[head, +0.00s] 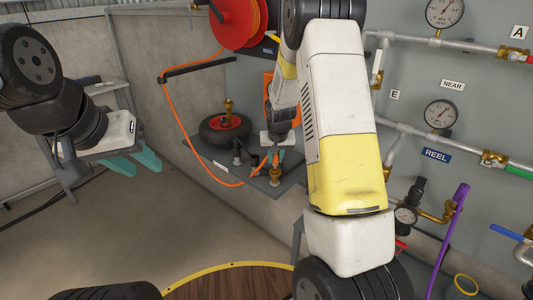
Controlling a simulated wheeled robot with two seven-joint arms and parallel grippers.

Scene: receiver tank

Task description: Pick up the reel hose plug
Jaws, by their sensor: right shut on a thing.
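The orange reel hose (179,118) hangs from the red reel (238,20) and loops down to the small grey shelf. Its end runs up to my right gripper (278,157), which points down over the shelf. The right gripper is shut on the reel hose plug at the hose's end; the plug is small and mostly hidden by the fingers. My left gripper (134,160), with teal fingers, is at the left, apart from the shelf, open and empty.
The grey shelf (213,171) carries a black wheel (225,132) with a brass fitting and small dark fittings. A wall panel with gauges (441,115), pipes and a purple bar (447,242) is at the right.

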